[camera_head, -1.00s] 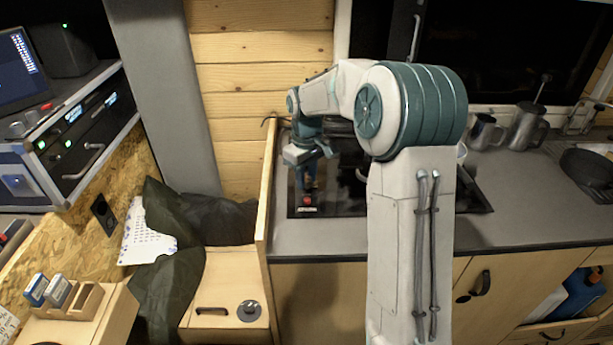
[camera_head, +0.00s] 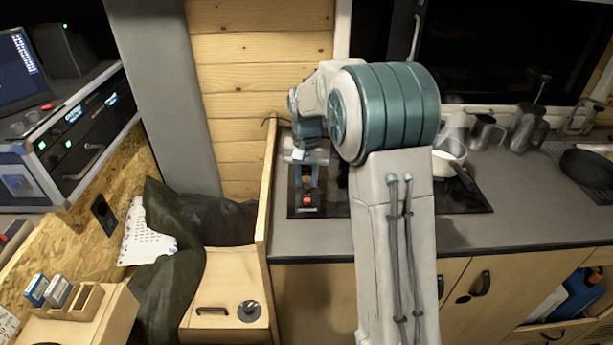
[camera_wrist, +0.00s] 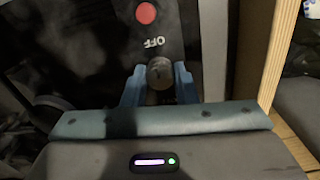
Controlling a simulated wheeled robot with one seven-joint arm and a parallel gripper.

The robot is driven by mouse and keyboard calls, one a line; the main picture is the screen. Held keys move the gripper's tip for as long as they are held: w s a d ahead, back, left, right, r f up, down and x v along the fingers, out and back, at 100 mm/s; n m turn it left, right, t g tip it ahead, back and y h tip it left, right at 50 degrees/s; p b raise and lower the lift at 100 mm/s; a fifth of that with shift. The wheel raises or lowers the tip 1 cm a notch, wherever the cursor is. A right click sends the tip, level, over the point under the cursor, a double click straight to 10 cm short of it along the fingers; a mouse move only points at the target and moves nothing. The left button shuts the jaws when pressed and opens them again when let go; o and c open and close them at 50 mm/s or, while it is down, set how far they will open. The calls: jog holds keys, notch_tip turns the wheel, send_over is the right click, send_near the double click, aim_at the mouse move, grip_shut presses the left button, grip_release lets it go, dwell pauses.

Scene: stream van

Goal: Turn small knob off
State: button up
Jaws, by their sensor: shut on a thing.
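An "OFF" label (camera_wrist: 154,43), upside down in the wrist view, lies right beside the knob. Beyond it is a round red button or lamp (camera_wrist: 146,13), which also shows in the head view (camera_head: 307,200). In the head view my gripper (camera_head: 306,178) points down over the hob's left end; the knob's setting cannot be read.
A wooden side panel (camera_head: 268,190) stands close to the left of the hob (camera_head: 338,198). A white pan (camera_head: 449,158) sits on the hob's right side. Metal jugs (camera_head: 485,132) stand further right. The counter front (camera_head: 300,240) is clear.

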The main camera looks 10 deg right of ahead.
aim_at(307, 179)
jog(key=shift+m, duration=0.6)
jog(key=o, duration=1)
notch_tip(307, 179, up, 14)
jog(key=shift+f, duration=0.1)
jog(key=s+f+n+t, duration=0.1)
jog(key=s+f, duration=0.1)
jog(key=s, duration=0.7)
jog(key=s+f+n+t, duration=0.1)
jog(key=s+f+n, duration=0.1)
jog(key=s, duration=0.8)
jog(key=s+f+n, duration=0.1)
jog(key=s+f, duration=0.2)
jog(key=s, duration=0.6)
jog(key=shift+s+f+n+t, duration=0.2)
jog(key=shift+s+n+t, duration=0.15)
jog(key=shift+n+t, duration=0.05)
